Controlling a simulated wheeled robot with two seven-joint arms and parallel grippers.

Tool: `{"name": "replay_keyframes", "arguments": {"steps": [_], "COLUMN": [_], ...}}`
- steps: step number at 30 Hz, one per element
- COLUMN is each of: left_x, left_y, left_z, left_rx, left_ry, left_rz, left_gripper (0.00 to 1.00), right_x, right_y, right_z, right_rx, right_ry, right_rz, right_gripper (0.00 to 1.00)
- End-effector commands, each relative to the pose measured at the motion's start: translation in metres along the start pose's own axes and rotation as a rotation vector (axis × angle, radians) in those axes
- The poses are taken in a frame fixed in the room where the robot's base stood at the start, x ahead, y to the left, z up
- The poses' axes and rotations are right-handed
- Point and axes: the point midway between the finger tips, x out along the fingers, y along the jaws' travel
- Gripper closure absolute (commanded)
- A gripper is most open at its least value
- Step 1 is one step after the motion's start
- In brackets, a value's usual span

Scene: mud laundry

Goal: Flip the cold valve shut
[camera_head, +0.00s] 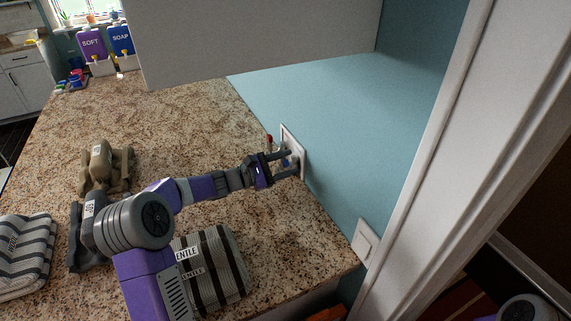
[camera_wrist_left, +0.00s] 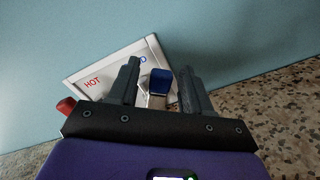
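The valve box is a white-framed wall plate (camera_head: 300,154) on the blue wall, just above the counter; its "HOT" lettering shows in the left wrist view (camera_wrist_left: 92,82). The cold valve's blue handle (camera_wrist_left: 160,81) stands between the fingers of my left gripper (camera_wrist_left: 160,88). The fingers are apart, with a gap to the handle on the left and a smaller one on the right. In the head view my left gripper (camera_head: 287,164) reaches to the plate. The red hot handle (camera_head: 269,140) is beside it, and shows at the left in the wrist view (camera_wrist_left: 66,105). My right gripper is out of view.
A speckled granite counter (camera_head: 190,120) lies under my left arm. Folded striped towels (camera_head: 215,270) and a brown bundle (camera_head: 106,166) lie on it. Soap bottles (camera_head: 93,43) stand at the back. A white cabinet (camera_head: 250,40) hangs above; a white door frame (camera_head: 425,150) is right.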

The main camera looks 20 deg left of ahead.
Motion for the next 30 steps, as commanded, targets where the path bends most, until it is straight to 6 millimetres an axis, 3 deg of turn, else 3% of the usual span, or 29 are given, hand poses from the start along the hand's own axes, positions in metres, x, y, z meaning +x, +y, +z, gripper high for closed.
{"name": "replay_keyframes", "arguments": {"steps": [8,21,30], "left_x": [-0.003,-0.067,-0.076], "left_y": [0.0,0.0,0.0], "left_z": [0.0,-0.001,0.0], "left_rx": [0.0,-0.001,-0.001], "left_ry": [0.001,0.002,-0.001], "left_rz": [0.001,0.002,0.0], "left_gripper": [0.52,0.52,0.52], "right_x": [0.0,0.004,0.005], "right_y": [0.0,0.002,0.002], "right_z": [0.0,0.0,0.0], "right_rx": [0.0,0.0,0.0], "right_ry": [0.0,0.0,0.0], "right_rz": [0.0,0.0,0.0], "right_gripper": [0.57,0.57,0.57]}}
